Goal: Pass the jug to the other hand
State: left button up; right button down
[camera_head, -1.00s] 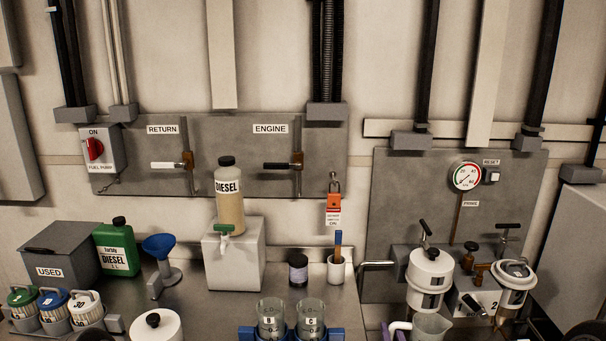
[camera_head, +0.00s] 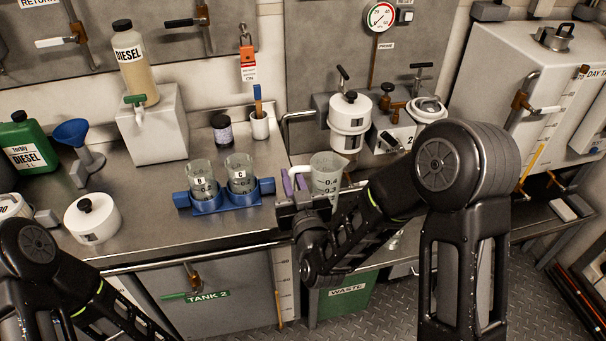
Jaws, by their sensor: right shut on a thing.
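The jug (camera_head: 328,178) is a clear measuring jug with dark level marks and a white handle on its left side. It is upright at the bench's front edge, right of the blue beaker holder.
Beakers B (camera_head: 202,183) and C (camera_head: 240,174) stand in the blue holder (camera_head: 224,198). A white lidded pot (camera_head: 92,221) is at the left. White filter housings (camera_head: 349,122) stand behind the jug. The bench front between pot and holder is clear.

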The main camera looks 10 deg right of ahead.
jog(key=s+a+r, duration=0.2)
jog(key=a, duration=0.4)
jog(key=s+a+r, duration=0.2)
jog(key=a+r, duration=0.1)
jog(key=a, duration=0.4)
jog(key=shift+s, duration=0.2)
